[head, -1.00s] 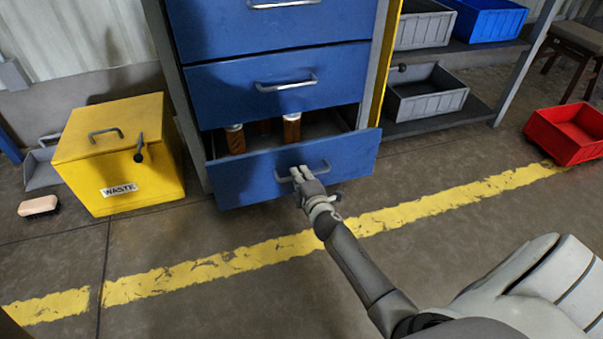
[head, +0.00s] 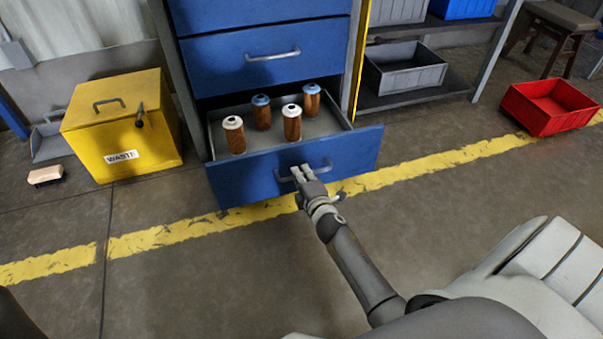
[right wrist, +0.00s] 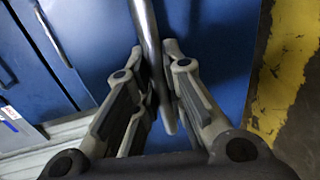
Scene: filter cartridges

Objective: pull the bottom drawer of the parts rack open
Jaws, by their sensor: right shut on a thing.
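The bottom drawer (head: 235,185) of the blue parts rack stands pulled out. Inside it, several brown filter cartridges stand upright, some with white caps (head: 292,122) and some with blue caps (head: 262,112). In the right wrist view the handle bar (right wrist: 152,60) runs between the two fingers (right wrist: 160,95). My left gripper is not in view.
A yellow waste bin (head: 125,130) stands left of the rack, with a small brush-like block (head: 46,175) on the floor. A closed drawer (head: 270,55) is above. A grey bin (head: 405,68) on the shelf and a red bin (head: 550,107) on the floor are to the right.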

